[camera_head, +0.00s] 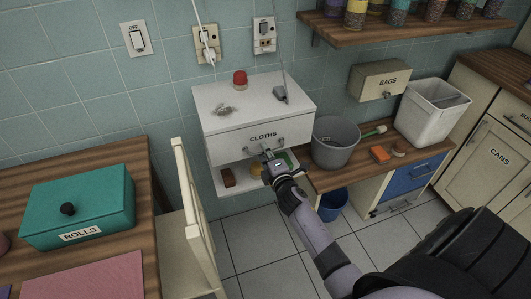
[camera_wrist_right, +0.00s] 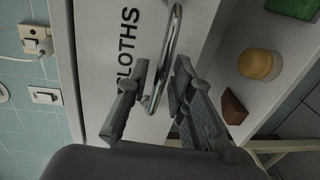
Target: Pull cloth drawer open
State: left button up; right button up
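The white drawer labelled CLOTHS (camera_head: 235,146) is in the wall-side white cabinet (camera_head: 232,100), and its front looks about flush with the cabinet. Its curved metal handle shows close up in the right wrist view (camera_wrist_right: 172,45). My right gripper (camera_head: 268,155) is at the drawer front. In the right wrist view my right gripper (camera_wrist_right: 160,68) has its two fingers apart, one on each side of the handle bar. A gap shows between the fingers, and whether either one touches the bar is unclear. My left gripper is not in view.
Below the drawer an open shelf (camera_head: 238,190) holds a brown block (camera_wrist_right: 233,107), a yellow round item (camera_wrist_right: 256,64) and a green item (camera_wrist_right: 292,8). A grey bucket (camera_head: 335,142) stands right. A cream chair (camera_head: 190,215) and a teal ROLLS box (camera_head: 100,195) are left.

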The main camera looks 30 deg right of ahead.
grip_shut()
